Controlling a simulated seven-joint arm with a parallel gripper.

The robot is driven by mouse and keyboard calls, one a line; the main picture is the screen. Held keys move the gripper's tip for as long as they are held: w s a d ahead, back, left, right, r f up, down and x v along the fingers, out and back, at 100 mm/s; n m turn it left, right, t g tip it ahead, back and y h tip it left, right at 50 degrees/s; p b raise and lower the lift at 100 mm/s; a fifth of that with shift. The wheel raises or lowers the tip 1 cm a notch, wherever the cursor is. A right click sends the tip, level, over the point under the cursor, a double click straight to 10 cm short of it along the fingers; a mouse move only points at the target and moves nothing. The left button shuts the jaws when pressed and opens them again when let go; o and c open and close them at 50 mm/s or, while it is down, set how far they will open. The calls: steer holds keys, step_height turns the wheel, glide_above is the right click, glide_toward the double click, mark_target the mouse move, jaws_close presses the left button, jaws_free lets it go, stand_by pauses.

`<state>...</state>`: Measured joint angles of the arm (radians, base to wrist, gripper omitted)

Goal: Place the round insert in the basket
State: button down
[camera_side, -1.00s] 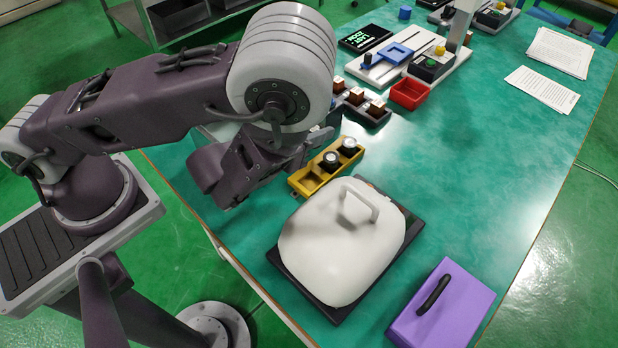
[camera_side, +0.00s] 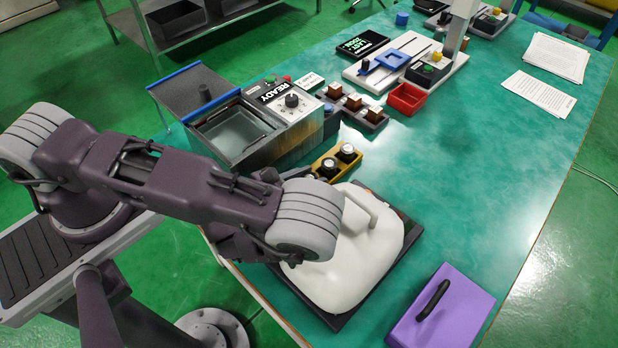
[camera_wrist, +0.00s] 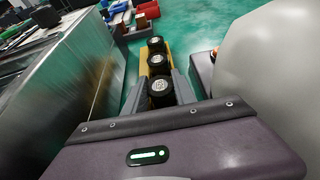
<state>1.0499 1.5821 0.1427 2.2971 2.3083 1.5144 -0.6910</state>
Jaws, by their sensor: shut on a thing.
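In the wrist view my gripper (camera_wrist: 160,95) is shut on a round insert (camera_wrist: 161,86), black with a pale patterned top, held between grey fingers. Two similar inserts (camera_wrist: 157,62) stand in line just beyond it in a yellow holder (camera_wrist: 143,65). The holder (camera_side: 319,163) and two inserts (camera_side: 347,152) also show in the side view, where my arm hides the near end and my fingers. I cannot tell whether the held insert touches the holder. I cannot pick out a basket for certain; an open tank (camera_side: 232,133) is in the machine.
The machine with a READY display (camera_side: 285,100) stands close left of the holder. A white rounded cover with a handle (camera_side: 355,250) is close on the right. A purple box (camera_side: 445,310) is at the front, a red tray (camera_side: 405,98) farther back.

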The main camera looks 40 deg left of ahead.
steer(key=shift+f, duration=0.2)
steer(key=c, duration=1)
jaws_free()
steer(key=shift+o, duration=0.4)
steer(key=v, duration=0.7)
steer(key=shift+d+r, duration=0.1)
steer(key=shift+d, duration=0.1)
